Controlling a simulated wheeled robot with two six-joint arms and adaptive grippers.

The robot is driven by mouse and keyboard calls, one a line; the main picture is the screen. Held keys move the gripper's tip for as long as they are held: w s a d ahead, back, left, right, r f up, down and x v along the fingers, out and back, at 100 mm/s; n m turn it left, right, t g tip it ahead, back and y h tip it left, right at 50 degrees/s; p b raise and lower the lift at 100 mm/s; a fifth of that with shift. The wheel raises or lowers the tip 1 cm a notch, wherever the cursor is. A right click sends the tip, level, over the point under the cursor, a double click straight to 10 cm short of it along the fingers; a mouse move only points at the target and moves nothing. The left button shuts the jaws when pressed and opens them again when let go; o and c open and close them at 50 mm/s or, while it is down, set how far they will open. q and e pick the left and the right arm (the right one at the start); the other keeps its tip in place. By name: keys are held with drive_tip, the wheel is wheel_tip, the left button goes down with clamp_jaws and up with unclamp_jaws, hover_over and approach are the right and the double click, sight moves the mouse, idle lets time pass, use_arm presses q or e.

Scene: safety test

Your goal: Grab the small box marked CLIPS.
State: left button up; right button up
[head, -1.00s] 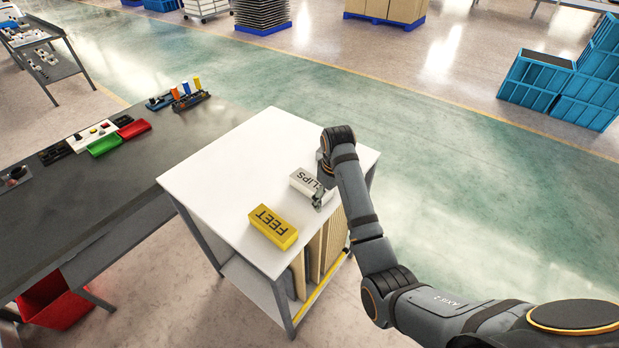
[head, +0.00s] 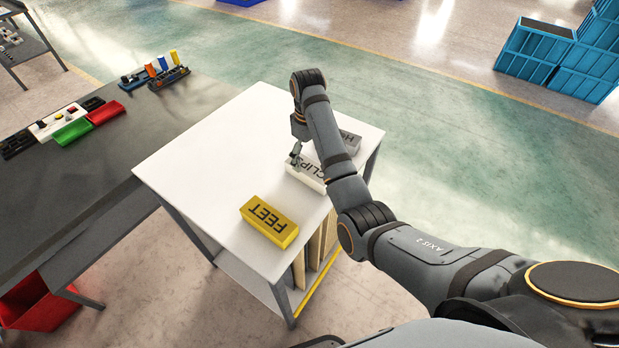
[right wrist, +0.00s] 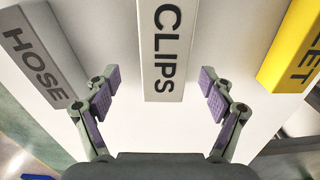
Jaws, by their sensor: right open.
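The small white CLIPS box (head: 311,178) lies on the white table top, partly hidden by my right arm in the head view. My right gripper (head: 296,158) is over its left end, pointing down. In the right wrist view, the CLIPS box (right wrist: 164,45) reaches in between the two open fingers of the right gripper (right wrist: 160,80). There is a gap on each side and no finger touches the box. How high the fingertips are above the table is hard to tell. My left gripper is not in view.
A yellow FEET box (head: 269,221) lies nearer on the white table (head: 200,160). A grey HOSE box (head: 350,143) lies beyond the CLIPS box, partly behind my arm. The table's left part is clear. A dark workbench (head: 90,190) with small trays stands to the left.

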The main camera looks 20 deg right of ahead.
sight(307, 166)
drive_tip(key=shift+s+a+f+p, duration=0.15)
drive_tip(key=shift+s+f+p, duration=0.1)
drive_tip(key=shift+f+p, duration=0.4)
wheel_tip(307, 166, down, 3)
drive_tip(key=shift+a+r, duration=0.1)
drive_tip(key=shift+w+f, duration=0.1)
drive_tip(key=shift+f, duration=0.3)
drive_tip(key=c, duration=1.3)
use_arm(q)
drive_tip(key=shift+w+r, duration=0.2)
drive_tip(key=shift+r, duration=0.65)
use_arm(e)
drive_tip(key=shift+c, duration=0.2)
drive_tip(key=shift+r, duration=0.15)
